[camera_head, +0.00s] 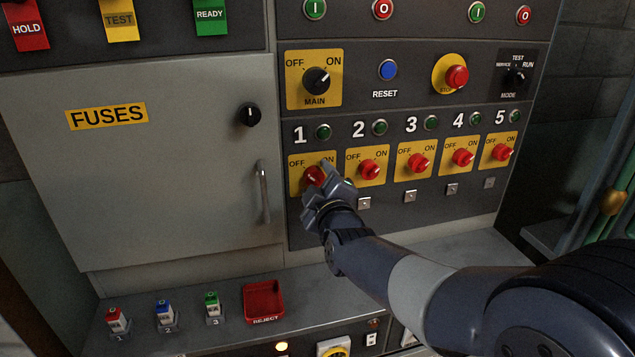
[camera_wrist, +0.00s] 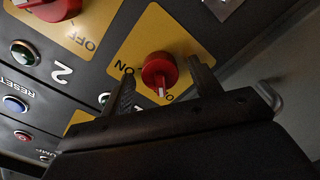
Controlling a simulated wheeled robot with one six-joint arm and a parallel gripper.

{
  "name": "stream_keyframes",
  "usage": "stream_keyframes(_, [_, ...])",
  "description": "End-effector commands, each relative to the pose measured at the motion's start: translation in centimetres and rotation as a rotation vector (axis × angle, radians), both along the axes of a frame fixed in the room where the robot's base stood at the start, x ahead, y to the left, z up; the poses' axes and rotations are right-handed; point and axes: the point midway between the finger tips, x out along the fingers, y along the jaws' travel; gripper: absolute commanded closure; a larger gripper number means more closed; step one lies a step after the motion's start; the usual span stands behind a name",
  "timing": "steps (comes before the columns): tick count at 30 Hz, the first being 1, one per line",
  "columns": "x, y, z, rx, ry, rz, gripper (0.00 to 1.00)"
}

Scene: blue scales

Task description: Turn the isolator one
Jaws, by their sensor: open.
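The red isolator one knob (camera_head: 313,176) sits on a yellow plate (camera_head: 297,182) under the white number 1. In the wrist view the same knob (camera_wrist: 158,72) appears upside down, and its white mark points towards the partly hidden OFF lettering. My gripper (camera_head: 328,190) is at this knob and covers part of it and its plate in the head view. In the wrist view my gripper (camera_wrist: 161,68) is open, one finger on each side of the knob. Gaps show between the fingers and the knob; contact is not seen.
Isolator two's knob (camera_head: 369,170) is close on the right, with several similar knobs beyond. The black MAIN switch (camera_head: 317,81) is above. The fuse door's handle (camera_head: 263,192) stands out on the left. A red reject tray (camera_head: 264,289) lies on the ledge below.

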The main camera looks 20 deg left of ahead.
Motion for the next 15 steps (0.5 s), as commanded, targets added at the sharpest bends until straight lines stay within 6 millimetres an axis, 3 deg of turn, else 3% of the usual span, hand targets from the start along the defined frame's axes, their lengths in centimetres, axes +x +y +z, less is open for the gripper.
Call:
stream_keyframes(6, [0.01, 0.0, -0.01, 0.0, 0.0, 0.0, 0.42])
stream_keyframes(15, [-0.01, 0.0, -0.01, 0.0, 0.0, 0.0, 0.66])
